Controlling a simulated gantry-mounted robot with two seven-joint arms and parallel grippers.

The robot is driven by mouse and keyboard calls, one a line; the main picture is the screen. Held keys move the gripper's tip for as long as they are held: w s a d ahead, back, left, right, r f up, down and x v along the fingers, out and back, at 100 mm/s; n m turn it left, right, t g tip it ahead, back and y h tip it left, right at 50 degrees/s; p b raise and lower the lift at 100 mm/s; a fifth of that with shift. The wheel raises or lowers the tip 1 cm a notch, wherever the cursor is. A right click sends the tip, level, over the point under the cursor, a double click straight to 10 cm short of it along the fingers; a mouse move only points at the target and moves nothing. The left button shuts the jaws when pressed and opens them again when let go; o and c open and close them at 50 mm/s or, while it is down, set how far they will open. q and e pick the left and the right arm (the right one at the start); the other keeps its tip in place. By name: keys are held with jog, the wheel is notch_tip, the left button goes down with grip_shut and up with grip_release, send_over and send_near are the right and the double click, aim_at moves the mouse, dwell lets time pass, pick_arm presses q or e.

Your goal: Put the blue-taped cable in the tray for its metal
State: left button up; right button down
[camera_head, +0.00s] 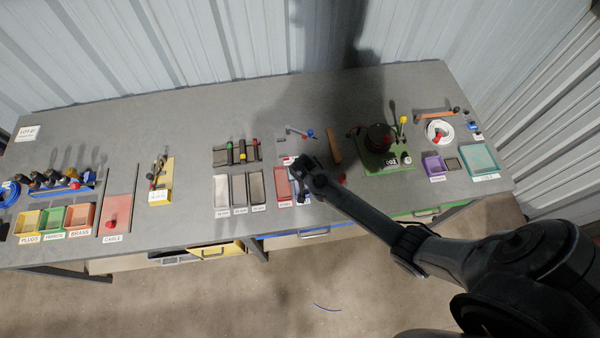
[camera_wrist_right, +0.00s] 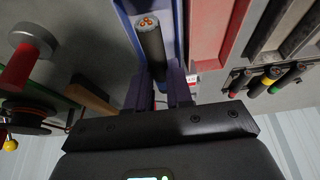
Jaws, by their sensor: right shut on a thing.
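My right gripper (camera_head: 303,163) is shut on a black cable (camera_wrist_right: 151,45), with its dark fingers (camera_wrist_right: 164,95) on either side of it. The cable's cut end shows copper-coloured cores. A little blue shows between the fingers, but I cannot tell for sure that it is tape. In the right wrist view the cable is in front of a blue tray (camera_wrist_right: 176,25); whether it touches the tray is unclear. A red tray (camera_head: 282,188) is beside the blue one and also shows in the wrist view (camera_wrist_right: 213,35). Three grey trays (camera_head: 239,208) stand further left. My left gripper is not in view.
A rack (camera_head: 237,152) behind the grey trays holds cables with green, yellow and red bands. A green-based machine (camera_head: 383,155) and a wooden strip (camera_head: 334,146) stand right of my gripper. Bare bench lies behind the rack.

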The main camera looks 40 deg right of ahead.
jog(key=shift+p, duration=0.35)
dwell(0.3)
dwell(0.6)
jog(key=shift+f, duration=0.25)
jog(key=shift+f, duration=0.3)
jog(key=c, duration=1.1)
grip_release()
jog(key=shift+o, duration=0.8)
